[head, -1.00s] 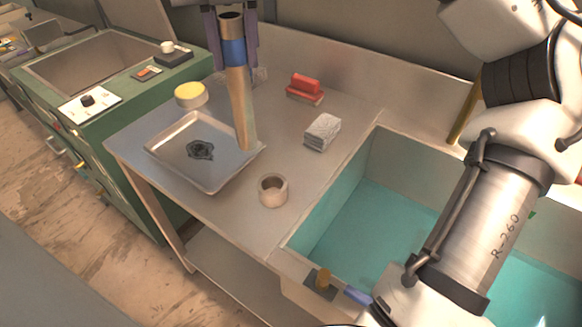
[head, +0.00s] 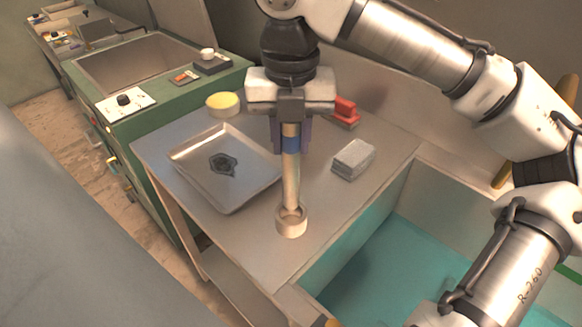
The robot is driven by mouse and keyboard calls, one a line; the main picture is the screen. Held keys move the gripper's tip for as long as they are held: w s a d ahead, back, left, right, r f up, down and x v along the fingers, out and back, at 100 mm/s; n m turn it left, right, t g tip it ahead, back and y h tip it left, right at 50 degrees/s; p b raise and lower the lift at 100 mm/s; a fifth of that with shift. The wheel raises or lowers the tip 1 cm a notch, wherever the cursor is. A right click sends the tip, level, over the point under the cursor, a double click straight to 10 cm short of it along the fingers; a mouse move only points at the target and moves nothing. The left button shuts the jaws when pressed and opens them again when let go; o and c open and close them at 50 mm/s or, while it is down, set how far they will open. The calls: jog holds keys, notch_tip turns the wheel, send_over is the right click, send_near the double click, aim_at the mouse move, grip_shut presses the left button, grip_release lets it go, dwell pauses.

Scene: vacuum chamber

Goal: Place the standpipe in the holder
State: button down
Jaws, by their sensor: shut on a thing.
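The standpipe (head: 291,180) is a tan tube with a blue band, held upright in the head view. My gripper (head: 291,146) is shut on it around the blue band near its upper end. The holder (head: 291,227) is a short beige ring on the steel bench, directly under the pipe. The pipe's lower end appears within the ring's opening; its depth there cannot be told.
A metal tray (head: 232,205) with a dark piece (head: 223,164) lies left of the holder. A grey block (head: 353,159), a red-topped block (head: 345,110) and a yellow-topped round container (head: 222,103) stand on the bench. A teal-lined basin (head: 385,255) is at right.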

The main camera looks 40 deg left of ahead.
aim_at(291, 169)
jog(key=shift+f, duration=3.3)
jog(key=c, duration=1.1)
grip_release()
jog(key=shift+c, duration=0.2)
notch_tip(291, 169, up, 12)
jog(key=shift+r, duration=0.2)
